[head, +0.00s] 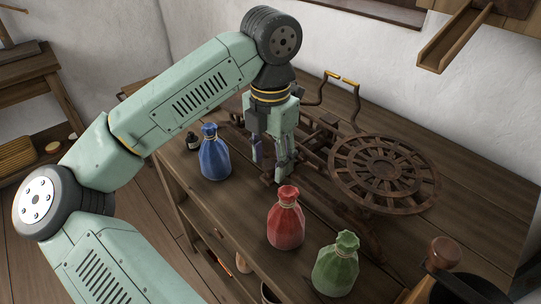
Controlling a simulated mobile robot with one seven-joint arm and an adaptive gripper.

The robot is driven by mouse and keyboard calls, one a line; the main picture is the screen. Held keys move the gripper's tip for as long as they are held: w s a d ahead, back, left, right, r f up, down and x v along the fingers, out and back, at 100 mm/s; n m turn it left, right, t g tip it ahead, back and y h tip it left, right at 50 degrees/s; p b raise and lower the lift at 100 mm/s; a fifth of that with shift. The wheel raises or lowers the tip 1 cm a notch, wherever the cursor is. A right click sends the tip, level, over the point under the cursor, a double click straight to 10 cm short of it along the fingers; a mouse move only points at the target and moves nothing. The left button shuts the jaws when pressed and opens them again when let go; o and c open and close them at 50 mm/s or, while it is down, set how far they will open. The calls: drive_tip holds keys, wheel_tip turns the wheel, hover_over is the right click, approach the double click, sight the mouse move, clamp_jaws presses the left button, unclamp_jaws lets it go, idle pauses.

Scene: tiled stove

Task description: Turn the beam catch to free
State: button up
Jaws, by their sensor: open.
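A dark rusty metal device with a beam-like frame (341,194) stands on the wooden table. It carries a round spoked plate (384,172) at its right and a thin upright frame with a yellow-topped handle (341,77) behind. My gripper (270,169) points down over the left part of the device, its fingers apart with nothing seen between them. A small dark part (269,178) shows close to the fingertips; I cannot tell whether it is the beam catch or whether the fingers touch it. My gripper and wrist hide part of the device.
A blue sack (214,156) stands left of my gripper, with a small dark bottle (193,141) beside it. A red sack (286,219) and a green sack (336,264) stand in front. A wooden chute (453,38) juts from the upper right.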

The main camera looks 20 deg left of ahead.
drive_tip(key=shift+c, duration=0.4)
clamp_jaws()
